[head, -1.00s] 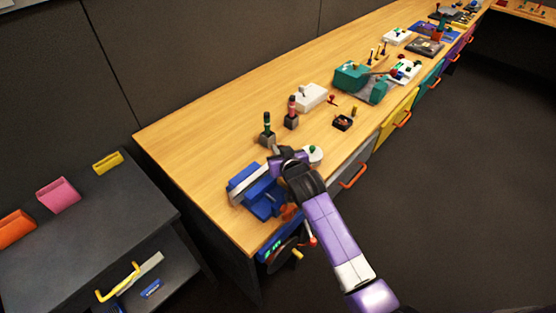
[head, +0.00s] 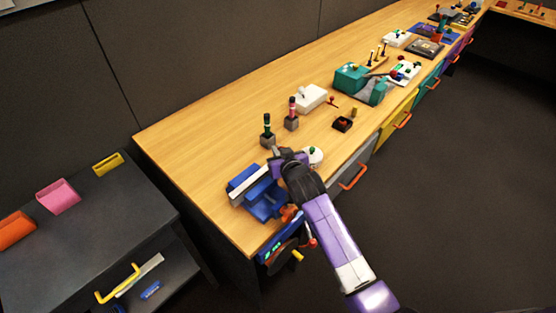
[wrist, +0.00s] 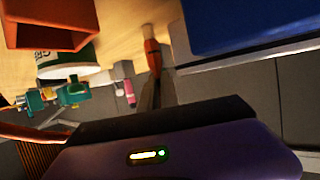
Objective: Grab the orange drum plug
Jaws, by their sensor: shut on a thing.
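My gripper (wrist: 155,78) is shut on a slim orange piece with a pale end (wrist: 152,52), which I take to be the orange drum plug. It shows between the fingers in the wrist view. In the head view my gripper (head: 278,152) is over the near end of the bench, beside the blue device (head: 262,200). The fingers and held piece are too small there to make out. An orange patch (head: 289,213) shows by the blue device, partly behind my arm; I cannot tell what it is.
A white round part with a green top (head: 315,154) stands right of my gripper. Two upright handles (head: 267,130) (head: 291,113) stand just behind. A large orange hollow part (wrist: 50,22) is close at upper left in the wrist view. The bench's back left is clear.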

